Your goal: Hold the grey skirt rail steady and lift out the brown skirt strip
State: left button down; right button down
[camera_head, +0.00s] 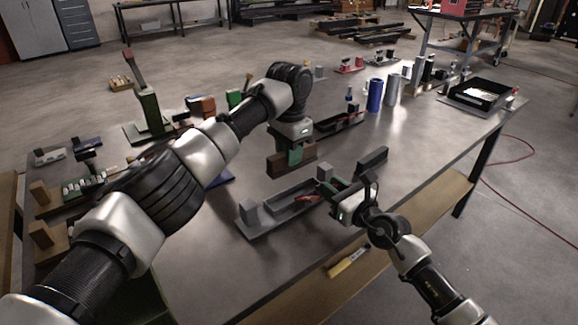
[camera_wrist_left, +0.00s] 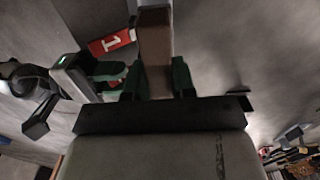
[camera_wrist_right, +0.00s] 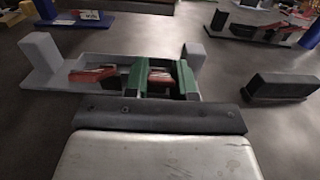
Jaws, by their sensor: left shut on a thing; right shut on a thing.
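The brown skirt strip (camera_head: 279,166) is in my left gripper (camera_head: 295,152). In the left wrist view the strip (camera_wrist_left: 155,45) runs between the green fingers (camera_wrist_left: 155,80). In the head view it shows beyond the grey rail, apart from its channel; its height over the table is hard to tell. The grey skirt rail (camera_head: 262,226) lies on the table with an upright block at each end. My right gripper (camera_head: 336,190) is shut on the rail near its right end. The right wrist view shows the green fingers (camera_wrist_right: 158,80) at the rail (camera_wrist_right: 105,60).
A red piece (camera_head: 308,198) lies in the rail's channel. A dark grey block (camera_head: 372,160) stands right of the rail. A blue cylinder (camera_head: 375,95) and grey cylinders stand further back. A black tray (camera_head: 480,95) is at the far right.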

pick_arm(q)
jog(key=shift+r, duration=0.15)
pick_arm(e)
jog(key=c, duration=0.8)
grip_release()
jog(key=shift+c, duration=0.2)
